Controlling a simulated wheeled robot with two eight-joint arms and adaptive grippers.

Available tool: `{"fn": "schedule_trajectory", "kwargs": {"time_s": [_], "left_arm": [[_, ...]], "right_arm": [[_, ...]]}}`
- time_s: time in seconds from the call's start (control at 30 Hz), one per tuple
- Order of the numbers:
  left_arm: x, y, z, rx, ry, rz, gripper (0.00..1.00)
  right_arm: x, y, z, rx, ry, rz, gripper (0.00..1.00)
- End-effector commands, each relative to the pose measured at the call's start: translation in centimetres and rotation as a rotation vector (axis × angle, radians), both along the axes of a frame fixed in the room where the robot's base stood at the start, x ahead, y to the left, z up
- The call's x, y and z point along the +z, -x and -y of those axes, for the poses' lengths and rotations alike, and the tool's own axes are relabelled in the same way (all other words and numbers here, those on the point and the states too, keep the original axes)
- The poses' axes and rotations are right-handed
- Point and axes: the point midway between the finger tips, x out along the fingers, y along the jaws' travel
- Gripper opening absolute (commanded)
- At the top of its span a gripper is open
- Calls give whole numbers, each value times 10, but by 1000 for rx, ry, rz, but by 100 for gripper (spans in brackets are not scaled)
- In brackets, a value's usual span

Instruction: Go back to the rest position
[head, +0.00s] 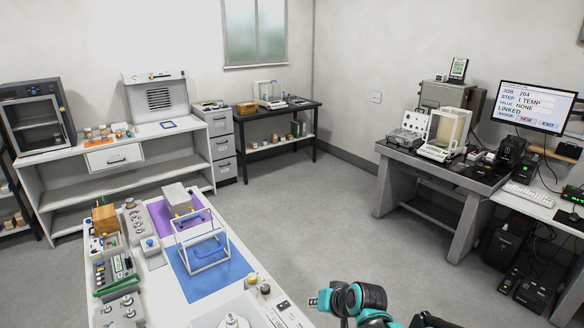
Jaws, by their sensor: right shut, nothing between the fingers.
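My right arm (368,298), teal and black, shows at the bottom edge, right of the centre, over open floor. The dark part that looks like my right gripper (432,320) is at its right end, cut by the bottom edge. It is shut with nothing in it, and it touches no table. My left gripper is not in view.
A white bench at lower left bears a blue mat (232,277), a white frame (202,252) and a purple mat (159,213). A balance table (398,152) and a monitor (531,107) stand at right. The grey floor (310,210) between is clear.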

Motion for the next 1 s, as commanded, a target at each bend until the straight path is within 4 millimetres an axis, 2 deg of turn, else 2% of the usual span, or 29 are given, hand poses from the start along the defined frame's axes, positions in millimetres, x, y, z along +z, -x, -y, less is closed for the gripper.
{"fn": "schedule_trajectory", "kwargs": {"time_s": [0.03, 0.2, 0.4, 0.5, 0.6, 0.7, 1.0], "left_arm": [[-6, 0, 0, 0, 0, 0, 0], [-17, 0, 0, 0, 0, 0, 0], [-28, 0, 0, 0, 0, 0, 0], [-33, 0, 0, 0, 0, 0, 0], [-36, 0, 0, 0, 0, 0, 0], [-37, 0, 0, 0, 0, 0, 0], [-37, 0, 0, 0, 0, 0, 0]], "right_arm": [[6, 19, 11, -8, 29, 2, 0], [22, 76, 45, -30, 131, 7, 0], [20, 146, 82, -56, 250, 10, 0], [14, 174, 96, -66, 299, 10, 0], [8, 193, 106, -74, 335, 10, 0], [4, 204, 112, -79, 356, 10, 0], [3, 208, 114, -80, 366, 10, 0]]}}
